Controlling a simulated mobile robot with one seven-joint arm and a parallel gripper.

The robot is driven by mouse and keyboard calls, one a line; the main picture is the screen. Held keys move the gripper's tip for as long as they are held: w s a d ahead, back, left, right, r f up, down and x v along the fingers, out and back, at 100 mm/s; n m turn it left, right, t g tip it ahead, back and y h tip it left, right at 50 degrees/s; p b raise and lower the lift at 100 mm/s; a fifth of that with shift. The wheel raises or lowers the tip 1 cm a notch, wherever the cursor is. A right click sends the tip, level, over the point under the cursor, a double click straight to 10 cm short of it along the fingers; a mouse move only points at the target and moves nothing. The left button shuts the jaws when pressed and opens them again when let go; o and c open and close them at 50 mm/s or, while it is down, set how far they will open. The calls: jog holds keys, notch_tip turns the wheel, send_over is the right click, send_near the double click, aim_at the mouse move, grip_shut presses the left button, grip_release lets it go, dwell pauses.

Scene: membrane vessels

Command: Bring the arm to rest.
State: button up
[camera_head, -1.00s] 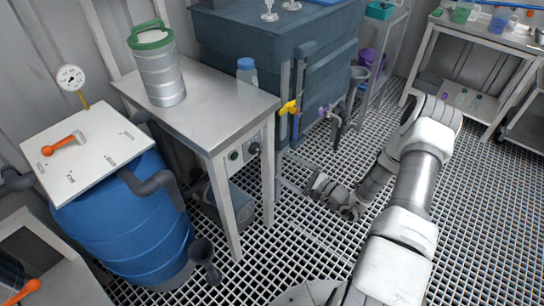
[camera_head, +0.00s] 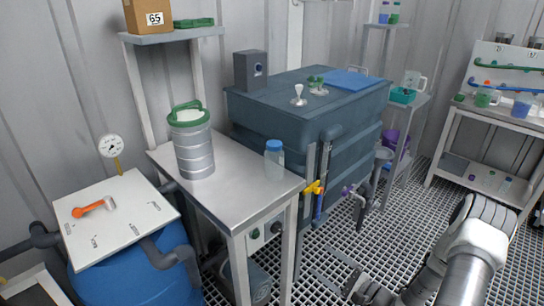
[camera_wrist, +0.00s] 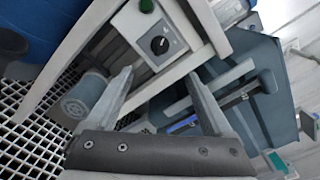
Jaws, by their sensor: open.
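My gripper (camera_wrist: 160,95) is open and empty in the wrist view, its two fingers spread apart. Beyond the fingers the wrist view shows a control box with a black knob (camera_wrist: 160,45) on the table frame, and the side of the dark tank (camera_wrist: 270,70). In the head view my gripper (camera_head: 358,290) shows low in the picture, partly cut off by the bottom edge. It hangs above the grating floor, to the right of the steel table (camera_head: 225,185) and in front of the dark blue-grey tank (camera_head: 265,115). My arm reaches it from the lower right.
A ribbed canister with a green handle (camera_head: 192,150) and a blue-capped bottle (camera_head: 274,158) stand on the steel table. A yellow valve (camera_head: 313,188) sticks out from the tank's front. A white bench (camera_head: 480,118) stands at the right. The grating floor (camera_head: 425,200) between is open.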

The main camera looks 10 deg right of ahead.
jog(key=s+a+r+n+g, duration=0.4)
jog(key=a+r+n+g, duration=0.3)
jog(key=r, duration=0.3)
jog(key=s+a+r+n+g, duration=0.4)
jog(key=a+r+n+g, duration=0.25)
jog(key=r, duration=0.35)
jog(key=s+d+r+n+t+h, duration=0.1)
jog(key=s+r+n+t+h, duration=0.1)
jog(key=s+r+h, duration=0.3)
jog(key=s+d+r+n+t+h, duration=0.2)
jog(key=s+r+n+h, duration=0.2)
jog(key=s+r, duration=0.4)
jog(key=shift+s+d+r+h, duration=0.3)
jog(key=shift+r+h, duration=0.1)
jog(key=shift+h, duration=0.4)
